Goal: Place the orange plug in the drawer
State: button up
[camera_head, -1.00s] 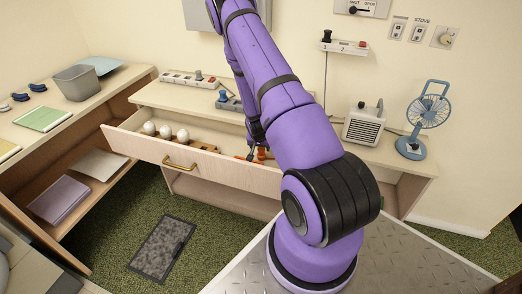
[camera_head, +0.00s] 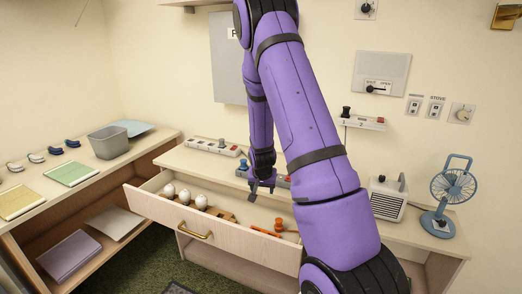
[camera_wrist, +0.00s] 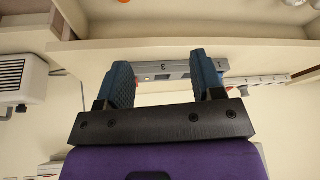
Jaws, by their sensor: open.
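An orange plug (camera_head: 279,225) stands inside the open drawer (camera_head: 190,222), toward its right end, beside a low orange piece whose exact shape I cannot make out. A bit of orange (camera_wrist: 123,1) also shows at the top edge of the wrist view. My gripper (camera_head: 262,187) is above the back part of the drawer, apart from the plug. In the wrist view, its two blue-grey fingers (camera_wrist: 166,80) are spread with nothing held between them.
Several white rounded objects (camera_head: 184,196) sit in the drawer's left part. A white power strip (camera_head: 212,147) and a blue plug (camera_head: 243,165) are on the desktop behind. A heater (camera_head: 388,198) and fan (camera_head: 453,186) stand to the right.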

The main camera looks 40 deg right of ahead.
jog(key=s+a+r+n+y, duration=0.1)
jog(key=s+a+r, duration=0.1)
jog(key=a+r, duration=0.45)
jog(key=s+a+r+n+t, duration=0.1)
jog(key=a+r+n, duration=0.15)
jog(key=r, duration=0.65)
jog(key=s+a+r+n+y, duration=0.1)
jog(key=s+a+r, duration=0.1)
jog(key=a+r, duration=0.5)
jog(key=s+a+r+n, duration=0.2)
jog(key=s+a+r, duration=0.1)
jog(key=s, duration=0.4)
jog(key=s+a+r+n, duration=0.2)
jog(key=s+a+r, duration=0.1)
jog(key=s+r, duration=0.2)
jog(key=s+a+r+n+t+y, duration=0.1)
jog(key=s+a+r, duration=0.3)
jog(key=s, duration=0.5)
jog(key=shift+s+r+n, duration=0.15)
jog(key=shift+r+n, duration=0.15)
jog(key=shift+n, duration=0.15)
jog(key=shift+c, duration=0.2)
